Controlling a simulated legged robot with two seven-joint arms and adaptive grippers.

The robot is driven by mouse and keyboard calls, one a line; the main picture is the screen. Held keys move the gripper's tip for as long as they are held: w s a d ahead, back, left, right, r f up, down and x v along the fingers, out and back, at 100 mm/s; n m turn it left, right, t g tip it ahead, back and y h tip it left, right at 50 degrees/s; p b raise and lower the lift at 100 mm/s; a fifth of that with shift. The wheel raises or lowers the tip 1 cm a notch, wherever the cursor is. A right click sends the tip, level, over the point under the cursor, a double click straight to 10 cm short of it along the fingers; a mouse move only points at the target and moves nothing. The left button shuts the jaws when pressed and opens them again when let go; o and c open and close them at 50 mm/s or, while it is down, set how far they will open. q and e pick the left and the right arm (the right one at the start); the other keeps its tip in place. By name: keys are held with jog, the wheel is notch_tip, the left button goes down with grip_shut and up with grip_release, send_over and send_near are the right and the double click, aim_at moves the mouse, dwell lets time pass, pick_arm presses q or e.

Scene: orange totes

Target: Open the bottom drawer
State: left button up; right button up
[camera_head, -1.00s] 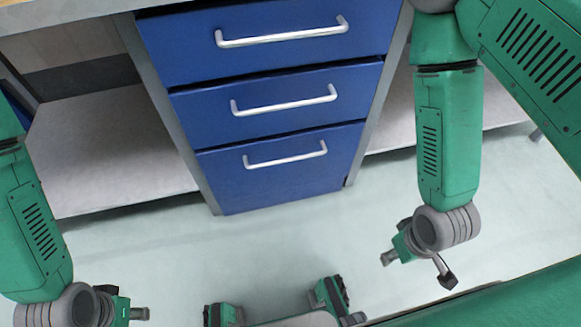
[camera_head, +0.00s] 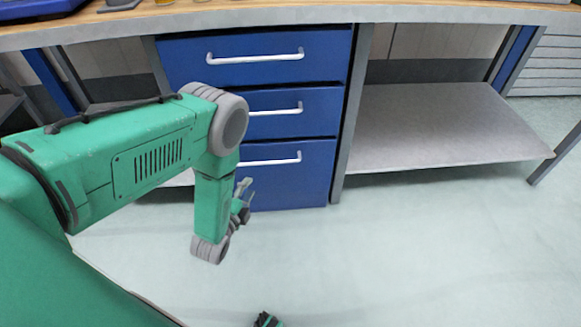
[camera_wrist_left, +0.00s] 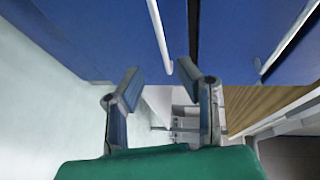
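The blue bottom drawer (camera_head: 295,187) is at the lowest place of a three-drawer unit in the head view and looks closed. Its white bar handle (camera_head: 280,160) is partly hidden behind my left arm. My left gripper (camera_head: 246,186) is in front of this drawer, near the left end of the handle. In the left wrist view, the left gripper (camera_wrist_left: 161,73) is open, and the end of a white handle (camera_wrist_left: 157,35), apparently the bottom one, shows between its fingertips. Contact cannot be told.
The middle drawer (camera_head: 315,112) and top drawer (camera_head: 325,72) are above and look closed. A worktop (camera_head: 400,14) runs over them. A low shelf (camera_head: 440,125) is right of the unit. The pale floor (camera_head: 400,250) in front is clear.

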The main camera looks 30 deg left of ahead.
pick_arm(q)
jog(key=b, duration=0.2)
send_near(266, 162)
jog(key=w+a+f, duration=0.1)
jog(key=f, duration=0.1)
jog(key=b+x, duration=0.1)
jog(key=x, duration=0.1)
jog(key=b+x, duration=0.1)
jog(key=x, duration=0.2)
jog(key=r+b+x, duration=0.1)
jog(key=x, duration=0.2)
jog(key=shift+w+d, duration=0.25)
jog(key=shift+w+a+f, duration=0.15)
jog(key=shift+w+a, duration=0.1)
jog(key=shift+a, duration=0.1)
jog(key=shift+d, duration=0.15)
jog(key=shift+d+r, duration=0.2)
jog(key=shift+d, duration=0.05)
grip_shut()
pick_arm(e)
notch_tip(266, 162, down, 5)
jog(key=shift+w+a+f, duration=0.1)
jog(key=shift+w+f, duration=0.05)
